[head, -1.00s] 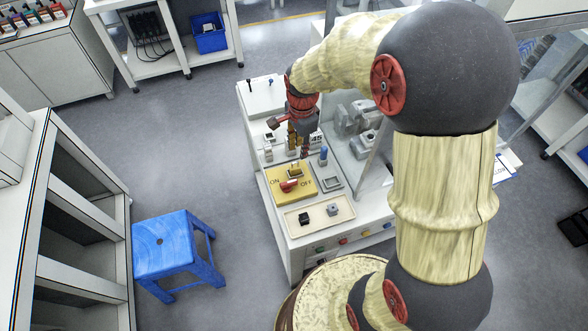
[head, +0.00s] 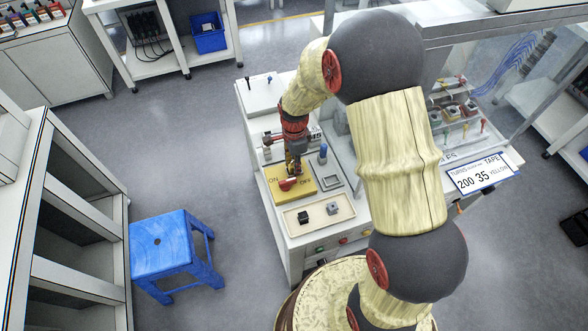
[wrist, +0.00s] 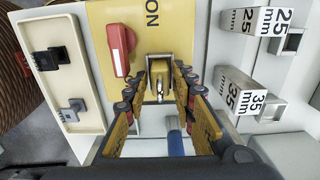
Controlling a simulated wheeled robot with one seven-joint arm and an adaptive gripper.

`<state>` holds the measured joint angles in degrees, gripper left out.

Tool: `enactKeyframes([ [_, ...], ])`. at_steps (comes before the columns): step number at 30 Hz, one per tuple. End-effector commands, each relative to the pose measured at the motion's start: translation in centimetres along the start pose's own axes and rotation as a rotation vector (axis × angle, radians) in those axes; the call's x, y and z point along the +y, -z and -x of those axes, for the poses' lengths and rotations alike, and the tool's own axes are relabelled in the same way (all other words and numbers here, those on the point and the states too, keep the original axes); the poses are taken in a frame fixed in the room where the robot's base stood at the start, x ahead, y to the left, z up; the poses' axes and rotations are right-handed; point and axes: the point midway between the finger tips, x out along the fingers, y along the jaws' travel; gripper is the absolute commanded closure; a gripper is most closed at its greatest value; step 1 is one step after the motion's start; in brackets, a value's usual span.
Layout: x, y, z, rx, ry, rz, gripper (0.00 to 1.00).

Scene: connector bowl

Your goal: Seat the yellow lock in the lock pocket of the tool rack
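The yellow lock (wrist: 159,72), with a grey metal part on it, stands at the edge of the yellow ON/OFF panel (wrist: 105,18), beside the red switch handle (wrist: 120,48). My gripper (wrist: 160,88) is around the lock in the wrist view, with one finger on each side. The fingers look apart, with a gap at least on the right. In the head view my gripper (head: 294,172) is low over the panel and mostly hides the lock. An open square frame (head: 332,178) is right of the panel; I cannot tell whether it is the lock pocket.
A blue upright handle (head: 323,156) stands near the frame. Blocks marked 35 mm (wrist: 240,90) and 25 mm (wrist: 255,20) stand at the right in the wrist view. A cream tray (head: 292,224) holds a black part (head: 304,217) and a grey part (head: 333,209).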

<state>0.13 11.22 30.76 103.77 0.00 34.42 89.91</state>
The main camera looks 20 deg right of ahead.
Motion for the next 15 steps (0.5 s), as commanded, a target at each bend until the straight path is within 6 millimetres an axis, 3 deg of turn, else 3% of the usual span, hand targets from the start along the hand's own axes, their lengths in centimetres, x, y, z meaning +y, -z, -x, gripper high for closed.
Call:
enactKeyframes([
  [7,-0.13,0.01,-0.28,0.0,0.004,0.0,0.74],
  [15,-0.11,0.01,-0.28,0.0,0.003,0.001,0.89],
])
